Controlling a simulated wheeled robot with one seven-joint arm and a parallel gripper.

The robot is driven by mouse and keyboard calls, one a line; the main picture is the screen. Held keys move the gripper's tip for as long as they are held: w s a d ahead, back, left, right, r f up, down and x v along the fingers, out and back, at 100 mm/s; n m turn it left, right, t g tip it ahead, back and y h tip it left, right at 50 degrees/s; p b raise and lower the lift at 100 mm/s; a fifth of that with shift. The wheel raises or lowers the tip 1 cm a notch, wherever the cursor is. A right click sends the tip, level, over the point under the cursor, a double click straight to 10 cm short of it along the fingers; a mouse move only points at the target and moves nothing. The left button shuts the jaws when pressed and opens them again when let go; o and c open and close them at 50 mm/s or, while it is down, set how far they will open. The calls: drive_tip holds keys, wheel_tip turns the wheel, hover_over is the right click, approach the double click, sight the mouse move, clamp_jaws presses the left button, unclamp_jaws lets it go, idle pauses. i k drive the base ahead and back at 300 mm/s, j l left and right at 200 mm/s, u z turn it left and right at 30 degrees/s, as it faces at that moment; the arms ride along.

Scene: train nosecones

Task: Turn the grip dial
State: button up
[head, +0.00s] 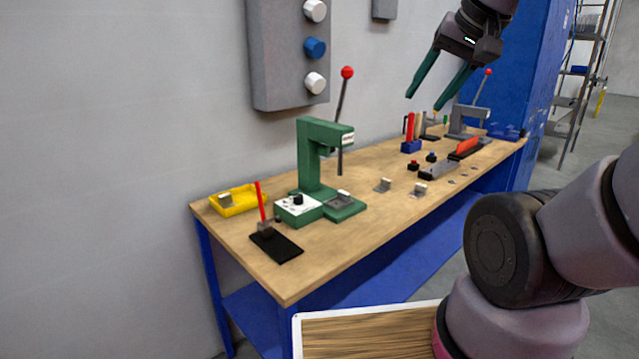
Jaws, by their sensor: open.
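A black dial (298,200) sits on the white-topped control box (299,213) at the foot of the green press (312,160). A grey wall panel (264,60) carries round knobs: a blue knob (314,47) between two white ones. I cannot tell for certain which of these is the grip dial. My gripper (425,102) is open and empty, its two green fingers pointing down and left. It is above the far part of the bench, to the right of the green press and apart from the dial and the panel.
The wooden workbench (235,240) runs along the wall. A yellow tray (238,208) and a black base with a red lever (277,245) stand at its near end. The press lever with a red knob (347,72) rises high. A grey press (466,120) and small parts stand farther right.

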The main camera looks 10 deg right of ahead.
sight(298, 198)
drive_tip(key=i+l+u, duration=0.15)
drive_tip(key=l+u, duration=0.15)
drive_tip(key=i+l+u, duration=0.25)
drive_tip(key=l+u, duration=0.6)
drive_tip(key=l, duration=0.2)
